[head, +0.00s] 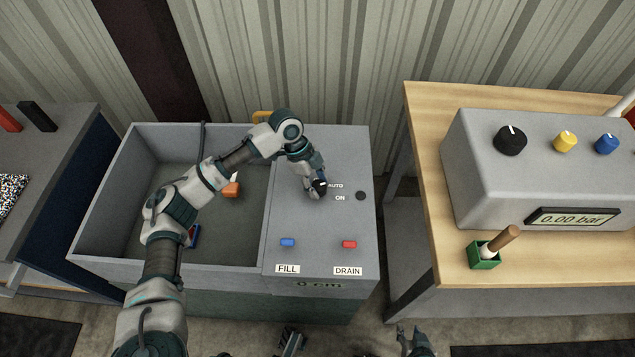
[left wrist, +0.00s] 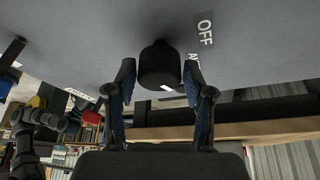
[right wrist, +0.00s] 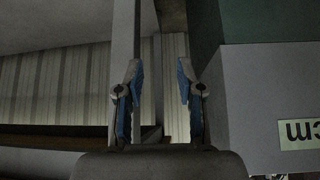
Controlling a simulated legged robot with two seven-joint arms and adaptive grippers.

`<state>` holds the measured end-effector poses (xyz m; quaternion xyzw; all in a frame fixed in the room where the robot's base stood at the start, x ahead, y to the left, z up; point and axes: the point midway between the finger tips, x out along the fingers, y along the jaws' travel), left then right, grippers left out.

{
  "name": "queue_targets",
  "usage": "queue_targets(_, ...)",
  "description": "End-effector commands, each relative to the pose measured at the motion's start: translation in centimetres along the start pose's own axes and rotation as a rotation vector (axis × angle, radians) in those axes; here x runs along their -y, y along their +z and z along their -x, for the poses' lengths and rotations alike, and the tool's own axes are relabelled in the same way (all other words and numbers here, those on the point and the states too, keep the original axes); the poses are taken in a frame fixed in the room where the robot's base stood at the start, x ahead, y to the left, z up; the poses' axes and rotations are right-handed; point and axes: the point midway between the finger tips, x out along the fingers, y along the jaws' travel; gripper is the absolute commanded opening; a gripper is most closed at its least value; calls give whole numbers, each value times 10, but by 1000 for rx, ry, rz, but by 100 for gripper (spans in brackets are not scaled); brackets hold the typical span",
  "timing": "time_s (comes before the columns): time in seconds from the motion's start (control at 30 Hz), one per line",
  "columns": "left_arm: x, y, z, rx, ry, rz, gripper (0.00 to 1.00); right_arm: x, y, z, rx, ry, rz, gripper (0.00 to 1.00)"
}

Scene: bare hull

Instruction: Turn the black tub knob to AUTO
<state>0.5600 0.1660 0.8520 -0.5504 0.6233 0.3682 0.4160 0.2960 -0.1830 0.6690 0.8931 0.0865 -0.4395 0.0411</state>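The black tub knob (left wrist: 159,66) sits on the grey tub panel (head: 320,232), beside the AUTO (head: 335,185) and ON labels. In the left wrist view its white mark shows low on its face, slightly right. My left gripper (left wrist: 159,88) has a finger on each side of the knob, with narrow gaps visible. In the head view this gripper (head: 318,186) covers much of the knob (head: 322,184). The OFF label (left wrist: 205,29) shows in the left wrist view; AUTO is partly hidden behind a finger. My right gripper (right wrist: 157,90) is open and empty, low in front of the tub's right side.
A blue FILL button (head: 287,242) and a red DRAIN button (head: 349,244) are on the panel's front part. The open basin (head: 115,190) lies left. A wooden table (head: 428,170) with a grey control box (head: 475,180) stands to the right, across a narrow gap.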

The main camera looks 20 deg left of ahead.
Motion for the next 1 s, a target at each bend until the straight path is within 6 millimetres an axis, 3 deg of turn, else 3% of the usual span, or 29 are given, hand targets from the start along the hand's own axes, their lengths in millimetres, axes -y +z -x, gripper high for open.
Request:
queue_targets(0.03, 0, 0, 0, 0, 0, 0, 32, 0, 0, 0, 0, 0, 0, 38)
queue_targets(0.13, 0, 0, 0, 0, 0, 0, 10, 0, 0, 0, 0, 0, 0, 38)
queue_targets(0.3, 0, 0, 1, 0, -4, 7, 10, 0, 1, 2, 15, 1, 0, 38)
queue_targets(0.6, 0, -4, 8, -1, -45, 98, 10, -11, 77, 25, 401, 26, -9, 38)
queue_targets(1.0, 0, -2, 6, -1, -99, 229, 10, -10, 146, -49, 480, 21, -4, 38)
